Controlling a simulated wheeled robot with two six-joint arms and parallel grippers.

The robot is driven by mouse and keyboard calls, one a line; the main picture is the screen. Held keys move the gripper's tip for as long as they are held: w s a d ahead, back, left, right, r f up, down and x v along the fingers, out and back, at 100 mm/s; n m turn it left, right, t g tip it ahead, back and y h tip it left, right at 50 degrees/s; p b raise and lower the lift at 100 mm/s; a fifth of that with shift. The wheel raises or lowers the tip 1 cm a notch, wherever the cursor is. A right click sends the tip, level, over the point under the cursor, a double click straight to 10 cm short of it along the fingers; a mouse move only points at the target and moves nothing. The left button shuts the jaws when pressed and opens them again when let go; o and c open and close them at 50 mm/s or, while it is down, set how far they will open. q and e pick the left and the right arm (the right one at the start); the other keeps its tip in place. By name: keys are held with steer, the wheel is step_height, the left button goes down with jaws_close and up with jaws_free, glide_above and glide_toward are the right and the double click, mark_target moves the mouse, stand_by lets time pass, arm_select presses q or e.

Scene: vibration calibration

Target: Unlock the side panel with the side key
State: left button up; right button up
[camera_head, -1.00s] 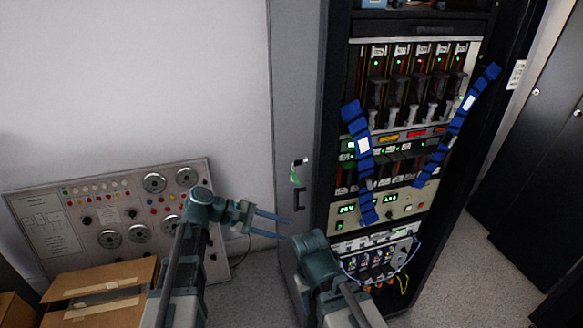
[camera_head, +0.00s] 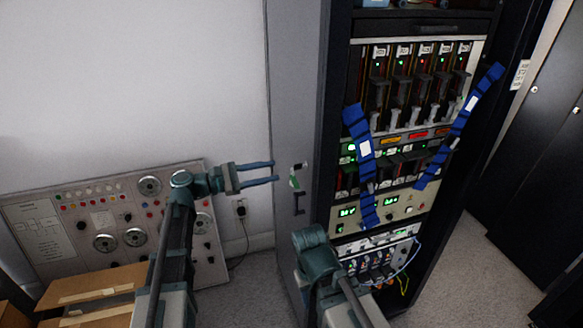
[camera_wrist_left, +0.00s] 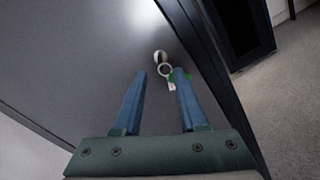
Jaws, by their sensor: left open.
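The grey side panel (camera_head: 295,90) is the left side of the tall rack. A lock with the side key (camera_head: 301,165) and its green tag (camera_head: 294,182) shows on the panel, above a dark handle (camera_head: 299,203). My left gripper (camera_head: 274,171) is open and empty, just left of the key, its fingers pointing at it. In the left wrist view, the key's ring (camera_wrist_left: 165,69) and tag are near the fingertips, closer to the right finger, which partly covers the green tag (camera_wrist_left: 186,76). I cannot tell whether it touches. My right arm's wrist shows low in front of the rack; its fingers do not show.
The rack front holds lit modules (camera_head: 415,85) and two blue straps (camera_head: 362,150). A control panel (camera_head: 120,220) leans on the wall at left, behind a cardboard box (camera_head: 95,290). Dark cabinets (camera_head: 540,190) stand at right.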

mark_target(294, 167)
arm_select(q)
steer(key=x, duration=0.7)
steer(key=shift+d, duration=0.1)
jaws_close()
